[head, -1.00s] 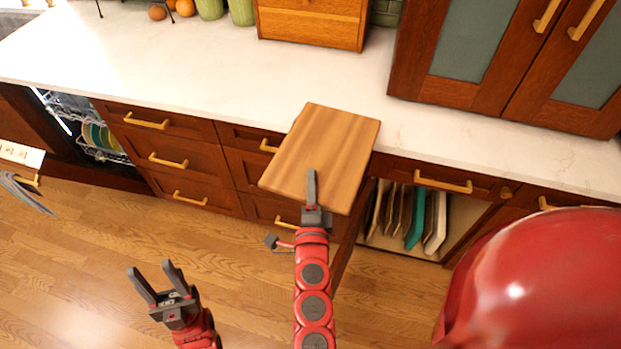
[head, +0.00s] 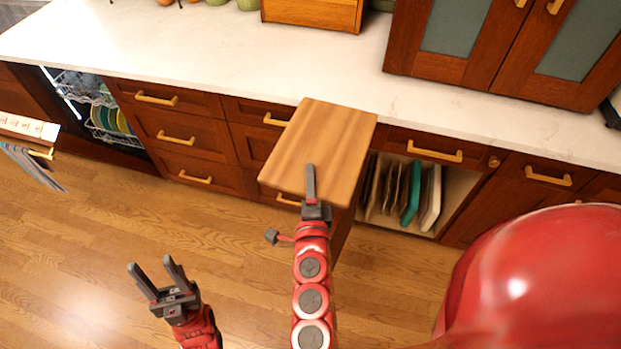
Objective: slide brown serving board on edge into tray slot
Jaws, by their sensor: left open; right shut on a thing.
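The brown serving board (head: 330,145) is a wooden rectangle seen with its broad face toward me, in front of the counter edge. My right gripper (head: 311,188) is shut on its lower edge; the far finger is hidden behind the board. The open tray cabinet (head: 450,215) is just right of the board, under the counter. Several boards stand on edge in it, among them a teal one (head: 412,192) and a pale one (head: 431,198). The board hides part of the cabinet's left side. My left gripper (head: 156,272) is open and empty above the floor at lower left.
The white counter (head: 220,55) runs across the back, with a wooden box (head: 312,12) on it. An open dishwasher (head: 95,110) with racks is at far left. Drawers (head: 185,137) with gold handles lie between. Open wooden floor (head: 100,225) is in front.

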